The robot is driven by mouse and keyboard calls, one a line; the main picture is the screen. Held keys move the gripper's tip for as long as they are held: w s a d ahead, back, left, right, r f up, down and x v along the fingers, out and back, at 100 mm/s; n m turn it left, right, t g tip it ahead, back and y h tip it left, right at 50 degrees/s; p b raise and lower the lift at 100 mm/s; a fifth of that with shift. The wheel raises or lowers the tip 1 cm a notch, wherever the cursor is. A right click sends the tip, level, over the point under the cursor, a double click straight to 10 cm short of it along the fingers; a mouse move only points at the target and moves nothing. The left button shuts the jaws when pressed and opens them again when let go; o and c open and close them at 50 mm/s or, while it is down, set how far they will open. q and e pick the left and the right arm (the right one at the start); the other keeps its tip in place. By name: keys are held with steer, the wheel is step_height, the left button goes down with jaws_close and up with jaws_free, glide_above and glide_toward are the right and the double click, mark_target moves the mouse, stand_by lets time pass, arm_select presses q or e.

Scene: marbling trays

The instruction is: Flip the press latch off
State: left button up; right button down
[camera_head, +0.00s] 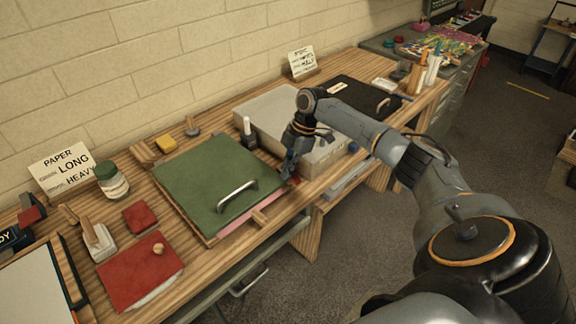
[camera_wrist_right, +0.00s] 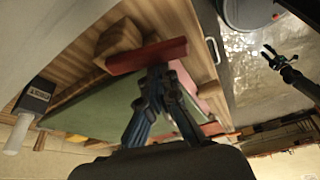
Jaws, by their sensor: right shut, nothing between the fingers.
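The press has a green lid (camera_head: 205,178) with a metal handle (camera_head: 238,192) and lies flat on the bench, pink material showing under its front edge. My right gripper (camera_head: 289,170) is at the lid's right edge, fingers shut and pointing down. A small red piece, seemingly the latch (camera_head: 295,180), is by its fingertips and partly hidden. In the right wrist view the red bar (camera_wrist_right: 145,57) lies across a wooden block (camera_wrist_right: 118,38), right at the fingertips (camera_wrist_right: 158,70). I cannot tell whether they touch.
A grey tray (camera_head: 262,110) stands behind and right of my gripper. A black holder with a white stick (camera_head: 248,135) is close beside the lid.

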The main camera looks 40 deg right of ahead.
steer(key=a+p, duration=0.2)
steer(key=a, duration=0.1)
steer(key=a+p, duration=0.1)
steer(key=shift+w+a+r, duration=0.3)
steer(key=shift+w, duration=0.1)
steer(key=shift+d+r+b, duration=0.65)
steer(key=shift+d+b, duration=0.1)
steer(key=shift+b, duration=0.15)
steer(key=b+v, duration=0.1)
steer(key=v, duration=0.7)
steer(key=shift+b, duration=0.4)
steer(key=shift+s+a, duration=0.1)
